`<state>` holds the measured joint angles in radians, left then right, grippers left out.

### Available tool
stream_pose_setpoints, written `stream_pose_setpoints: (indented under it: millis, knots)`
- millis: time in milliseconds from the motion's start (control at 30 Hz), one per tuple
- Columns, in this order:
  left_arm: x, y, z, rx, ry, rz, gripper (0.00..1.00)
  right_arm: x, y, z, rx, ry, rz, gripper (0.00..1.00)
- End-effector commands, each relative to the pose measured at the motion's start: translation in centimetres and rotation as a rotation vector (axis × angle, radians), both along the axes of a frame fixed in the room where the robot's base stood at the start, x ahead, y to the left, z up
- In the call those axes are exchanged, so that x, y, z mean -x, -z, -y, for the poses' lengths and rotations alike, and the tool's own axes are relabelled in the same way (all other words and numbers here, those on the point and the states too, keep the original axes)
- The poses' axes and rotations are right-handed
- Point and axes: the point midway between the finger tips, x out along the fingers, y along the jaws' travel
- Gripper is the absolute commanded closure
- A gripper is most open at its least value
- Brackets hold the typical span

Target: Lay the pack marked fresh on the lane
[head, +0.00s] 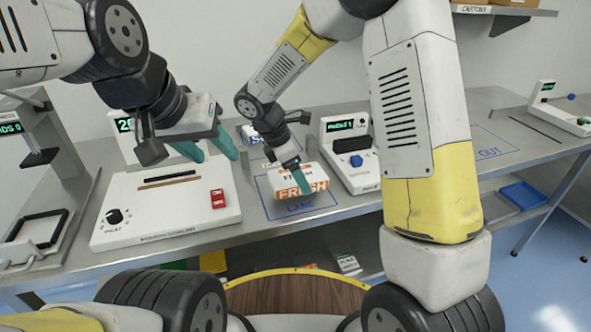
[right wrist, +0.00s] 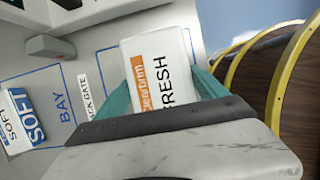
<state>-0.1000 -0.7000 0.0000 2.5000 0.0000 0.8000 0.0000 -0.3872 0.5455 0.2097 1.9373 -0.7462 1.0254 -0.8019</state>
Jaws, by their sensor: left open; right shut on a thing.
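The pack marked FRESH (head: 312,181) is white with orange print. In the head view it is over the blue LANE outline (head: 271,211) on the grey bench. I cannot tell whether it touches the bench. My right gripper (head: 301,176) is shut on this pack. The pack also shows between its teal fingers in the right wrist view (right wrist: 160,62). My left gripper (head: 210,146) is open and empty above the white machine at the left.
A white machine (head: 160,218) with a dial and red buttons stands left of the lane; a console with a blue button (head: 356,160) stands right. Bench space marked OUT (head: 485,140) is clear.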

Motion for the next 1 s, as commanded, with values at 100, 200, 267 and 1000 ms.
stream_pose_setpoints:
  millis: [100,200,267,1000]
  knots:
    - [0.0,0.0,0.0,0.0,0.0,0.0,0.51,-0.6,0.1,-0.6,-0.001,0.0,0.001,0.75]
    - [0.0,0.0,0.0,0.0,0.0,0.0,0.51,-0.7,1.3,-0.6,0.003,-0.001,-0.003,0.75]
    - [0.0,0.0,0.0,0.0,0.0,0.0,0.51,-0.7,2.3,-0.6,0.002,0.001,-0.004,0.75]
    - [0.0,0.0,0.0,0.0,0.0,0.0,0.51,-0.7,3.8,-0.6,0.0,0.001,0.0,0.0]
